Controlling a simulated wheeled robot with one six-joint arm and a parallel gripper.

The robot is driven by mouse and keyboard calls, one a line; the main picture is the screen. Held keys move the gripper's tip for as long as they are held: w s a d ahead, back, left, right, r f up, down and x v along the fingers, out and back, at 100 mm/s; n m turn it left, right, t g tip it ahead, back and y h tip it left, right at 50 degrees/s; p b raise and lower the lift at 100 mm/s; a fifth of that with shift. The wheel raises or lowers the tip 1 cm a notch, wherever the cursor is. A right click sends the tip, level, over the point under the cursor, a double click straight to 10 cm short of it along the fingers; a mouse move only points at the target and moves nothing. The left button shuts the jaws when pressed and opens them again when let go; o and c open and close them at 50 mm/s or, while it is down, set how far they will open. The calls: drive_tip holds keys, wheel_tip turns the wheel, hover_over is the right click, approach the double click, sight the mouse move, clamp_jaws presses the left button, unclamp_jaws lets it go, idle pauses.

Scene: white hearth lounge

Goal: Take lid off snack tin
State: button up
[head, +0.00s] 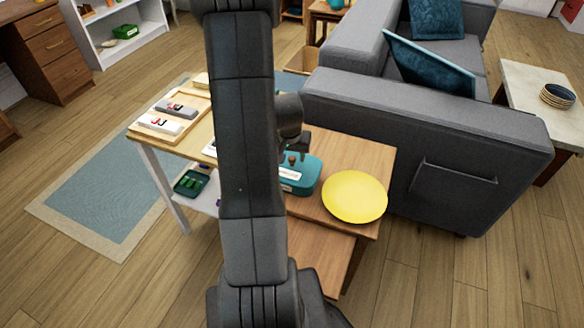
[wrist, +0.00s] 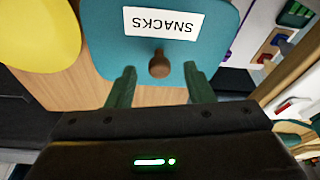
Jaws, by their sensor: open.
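The teal snack tin (head: 300,181) stands on the wooden side table (head: 350,150), partly hidden behind my arm in the head view. In the wrist view its teal lid (wrist: 205,58) fills the upper middle, with a white label (wrist: 163,22) reading "SNACKS" upside down. A brown wooden knob (wrist: 159,65) stands up from the lid; it also shows in the head view (head: 292,159). My gripper (wrist: 160,84) is open, its two fingers apart at the near side of the knob, one toward each side. The gripper is empty.
A yellow round plate (head: 355,196) lies on the side table right of the tin. A grey sofa (head: 430,130) stands behind. A light table (head: 145,131) with trays and small items is at left. Open wooden floor lies in front.

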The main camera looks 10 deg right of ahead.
drive_tip(key=shift+w+f, duration=0.15)
drive_tip(key=shift+f, duration=0.25)
clamp_jaws()
drive_tip(key=shift+r, duration=0.1)
